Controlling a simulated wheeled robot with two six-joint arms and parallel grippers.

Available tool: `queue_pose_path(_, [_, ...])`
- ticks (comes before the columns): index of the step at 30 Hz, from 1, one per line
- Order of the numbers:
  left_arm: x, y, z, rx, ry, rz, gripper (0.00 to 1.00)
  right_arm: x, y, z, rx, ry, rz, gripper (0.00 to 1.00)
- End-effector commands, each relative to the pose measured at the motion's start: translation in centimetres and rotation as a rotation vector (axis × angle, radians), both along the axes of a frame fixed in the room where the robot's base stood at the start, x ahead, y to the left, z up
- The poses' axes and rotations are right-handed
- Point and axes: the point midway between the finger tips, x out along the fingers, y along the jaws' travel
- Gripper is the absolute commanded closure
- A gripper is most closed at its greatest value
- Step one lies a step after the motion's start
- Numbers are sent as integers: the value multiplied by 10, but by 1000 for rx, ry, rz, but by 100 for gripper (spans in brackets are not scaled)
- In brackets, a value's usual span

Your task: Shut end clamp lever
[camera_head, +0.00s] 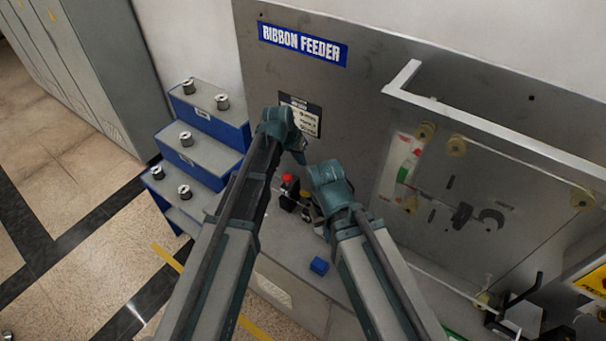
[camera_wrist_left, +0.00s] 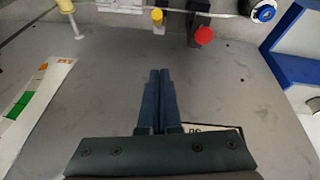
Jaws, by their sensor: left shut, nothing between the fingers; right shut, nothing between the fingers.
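A red knob (camera_head: 287,178) on a dark bracket, possibly the end clamp lever, shows just below my left gripper in the head view. The red knob (camera_wrist_left: 204,36) and its black bracket (camera_wrist_left: 200,15) also show at the top of the left wrist view. I cannot tell from these frames whether the lever is open or shut. My left gripper (camera_head: 300,157) is shut and empty, and its fingers (camera_wrist_left: 159,73) point toward the knob with a gap between. My right gripper (camera_head: 320,200) is shut and empty, right of the knob; its fingertips are partly hidden.
The grey ribbon feeder panel (camera_head: 365,95) stands behind, with a white frame (camera_head: 480,130) and rollers at right. Blue-edged steps (camera_head: 215,155) with several spools stand at left. A black handle (camera_head: 525,290) sits lower right.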

Motion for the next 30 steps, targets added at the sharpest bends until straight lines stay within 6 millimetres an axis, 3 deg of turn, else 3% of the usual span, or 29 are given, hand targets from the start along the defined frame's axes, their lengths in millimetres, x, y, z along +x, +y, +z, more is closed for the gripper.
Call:
queue_pose_path(8, [6,-5,-23,0,0,-1,100,0,0,-23,0,-1,6,100])
queue_pose_path(25, [28,-25,-100,0,0,-1,100,1,0,-100,0,-4,4,100])
queue_pose_path(30, [1,-15,-112,0,0,0,100,1,0,-112,0,-4,7,100])
